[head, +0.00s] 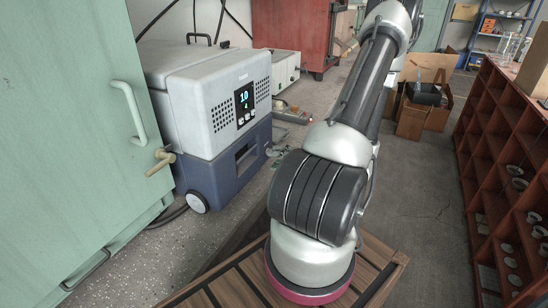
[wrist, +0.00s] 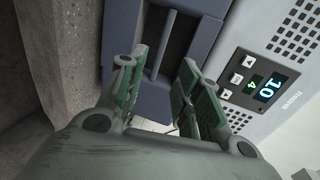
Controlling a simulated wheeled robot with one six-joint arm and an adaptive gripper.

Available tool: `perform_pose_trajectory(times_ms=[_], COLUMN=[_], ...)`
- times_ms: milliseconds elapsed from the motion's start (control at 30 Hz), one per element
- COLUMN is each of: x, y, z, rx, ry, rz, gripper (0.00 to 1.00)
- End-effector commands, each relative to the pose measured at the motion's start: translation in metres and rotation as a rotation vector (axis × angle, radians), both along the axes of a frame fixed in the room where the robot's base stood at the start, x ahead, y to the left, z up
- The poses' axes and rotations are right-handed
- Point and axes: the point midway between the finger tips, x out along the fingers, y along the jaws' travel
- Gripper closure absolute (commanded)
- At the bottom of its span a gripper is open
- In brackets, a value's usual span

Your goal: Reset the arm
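My gripper (wrist: 160,95) shows in the wrist view with its two green-padded fingers apart and nothing between them. Beyond the fingers is the dark recess with a bar on the blue lower part of a machine. The machine (head: 212,90) stands at the left in the head view, with a white upper body, a blue base (head: 222,165) and a lit display (head: 244,103) reading 10. My arm rises from its round base in the head view and reaches up and away past the top edge. My gripper is not visible in the head view.
A pale green cabinet (head: 70,120) with a handle stands at the near left. A red-brown rack (head: 505,150) with small rings lines the right. Cardboard boxes (head: 413,118) sit on the floor behind my arm. The floor between arm and rack is clear.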

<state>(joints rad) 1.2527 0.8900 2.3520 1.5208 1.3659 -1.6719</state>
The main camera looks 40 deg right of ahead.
Motion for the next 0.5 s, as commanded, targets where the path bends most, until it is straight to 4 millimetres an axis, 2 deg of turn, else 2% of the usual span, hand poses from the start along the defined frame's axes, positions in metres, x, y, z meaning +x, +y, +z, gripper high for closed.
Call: perform_pose_trajectory(times_ms=[333,433,500], x=[0.0003,-0.0013,-0.0091], y=[0.0001,0.0013,0.0096], z=[-0.0002,-0.0028,-0.0064], rx=[0.026,0.116,0.208], ry=[0.011,0.061,0.121], rz=[-0.006,-0.020,0.000], gripper=[0.66,0.66,0.66])
